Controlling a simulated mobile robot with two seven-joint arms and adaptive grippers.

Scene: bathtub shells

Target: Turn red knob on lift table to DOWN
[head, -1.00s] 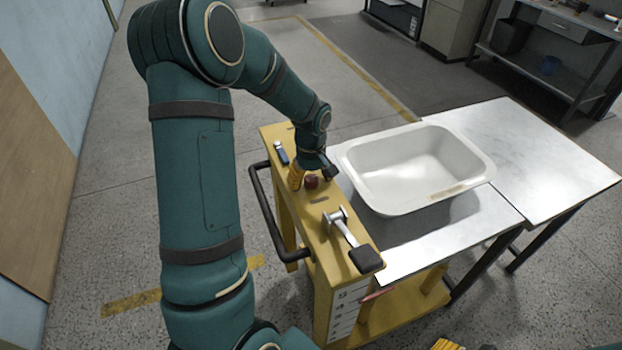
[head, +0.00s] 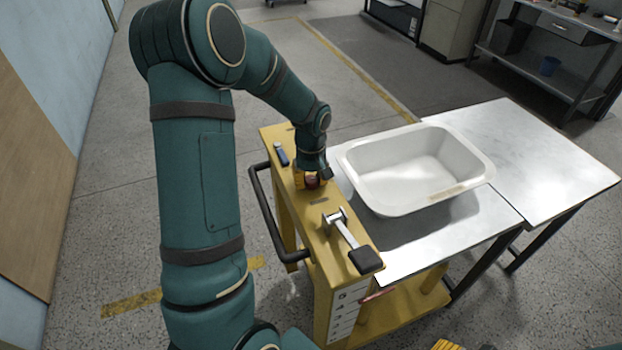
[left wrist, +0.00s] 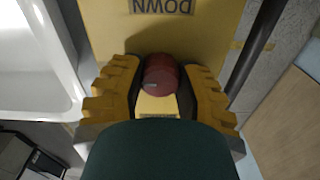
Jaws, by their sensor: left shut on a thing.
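The red knob (head: 312,181) sits on the yellow top of the lift table (head: 300,211). In the left wrist view the red knob (left wrist: 161,77) is between the two yellow fingers of my left gripper (left wrist: 160,88), which is shut on it. A small white mark shows on the knob. The DOWN label (left wrist: 162,6) reads upside down beyond the knob. In the head view my left gripper (head: 312,177) points down at the knob and partly hides it. At the bottom edge a yellow bit shows, too little to tell my right gripper's state.
A white bathtub shell (head: 418,168) rests on the metal table top right of the knob. A lever with a black pad (head: 366,259) stands on the near end of the yellow top. A black handle rail (head: 268,215) runs along its left side.

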